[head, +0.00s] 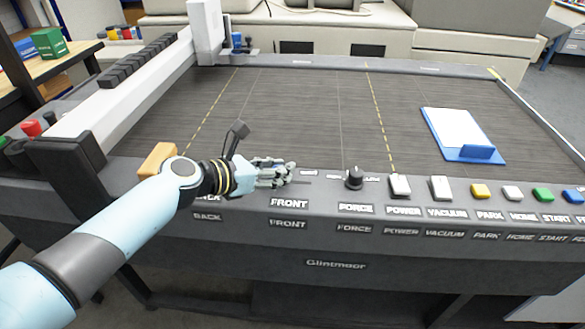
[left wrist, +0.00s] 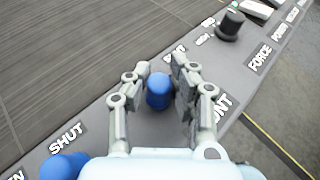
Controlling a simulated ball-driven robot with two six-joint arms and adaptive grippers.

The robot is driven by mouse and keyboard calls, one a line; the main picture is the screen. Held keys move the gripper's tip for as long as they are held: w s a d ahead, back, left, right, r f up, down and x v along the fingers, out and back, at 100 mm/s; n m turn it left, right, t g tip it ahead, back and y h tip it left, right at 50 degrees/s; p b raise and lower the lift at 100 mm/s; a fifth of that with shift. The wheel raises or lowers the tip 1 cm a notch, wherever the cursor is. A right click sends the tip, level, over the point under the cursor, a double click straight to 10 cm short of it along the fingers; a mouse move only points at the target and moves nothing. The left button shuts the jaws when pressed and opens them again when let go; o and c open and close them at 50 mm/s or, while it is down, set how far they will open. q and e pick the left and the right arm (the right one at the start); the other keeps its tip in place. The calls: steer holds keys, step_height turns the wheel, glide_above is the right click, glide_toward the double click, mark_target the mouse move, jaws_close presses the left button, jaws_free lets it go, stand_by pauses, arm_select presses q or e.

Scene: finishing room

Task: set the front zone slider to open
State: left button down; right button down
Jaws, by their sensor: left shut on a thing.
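The front zone slider's round blue knob (left wrist: 158,90) sits between the two fingers of my left gripper (left wrist: 156,76) in the left wrist view. The fingers are shut on it from both sides. In the head view my left gripper (head: 283,174) is low over the console, just above the FRONT label (head: 289,203), and hides most of the slider. A label beyond the knob is partly covered by the fingers, so its word cannot be read. My right gripper is not in view.
A second blue knob (left wrist: 62,167) stands by a SHUT label (left wrist: 68,137). The black FORCE dial (head: 354,178) is right of my gripper, then several buttons. An orange block (head: 158,159) lies behind my left forearm. A blue-and-white clipboard-like item (head: 459,134) lies on the dark bed.

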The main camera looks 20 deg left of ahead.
arm_select(q)
steer(key=shift+a, duration=0.15)
steer(key=c, duration=1.6)
jaws_free()
steer(key=o, duration=0.6)
steer(key=shift+a, duration=0.25)
steer(key=shift+c, duration=0.2)
steer(key=shift+d, duration=0.1)
steer(key=shift+s, duration=0.15)
steer(key=v, duration=1.2)
